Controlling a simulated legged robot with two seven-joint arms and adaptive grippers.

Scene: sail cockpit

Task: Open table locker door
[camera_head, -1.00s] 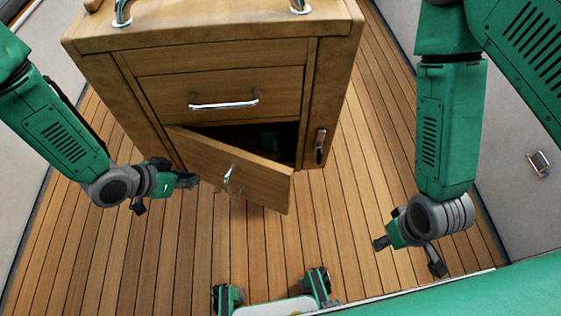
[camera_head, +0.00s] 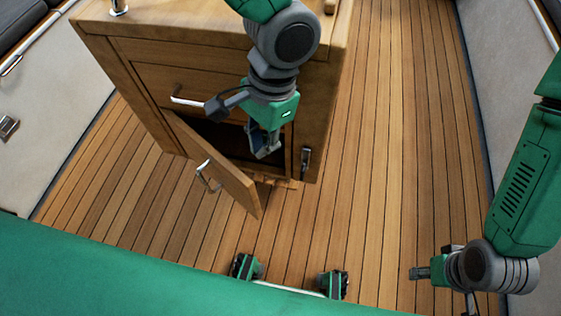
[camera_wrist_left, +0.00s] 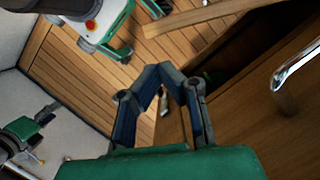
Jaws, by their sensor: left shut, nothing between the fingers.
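The wooden table locker (camera_head: 225,77) stands ahead of me with its lower door (camera_head: 215,165) partly open, swung out from the hinge side at the left. The door's metal handle (camera_head: 207,177) faces outward. My left gripper (camera_head: 262,152) is shut and empty, pointing down in front of the dark opening, to the right of the door's outer face. In the left wrist view, its closed fingertips (camera_wrist_left: 162,70) show beside the opening (camera_wrist_left: 220,60). I cannot tell whether they touch the wood. My right gripper (camera_head: 415,273) is low at the right, away from the locker; its fingers are too small to judge.
A drawer handle (camera_head: 190,101) sits above the door; it also shows close by in the left wrist view (camera_wrist_left: 290,75). A dark latch (camera_head: 305,162) is on the right frame. Wooden deck (camera_head: 390,130) is clear at the right. White side walls (camera_head: 45,115) flank it.

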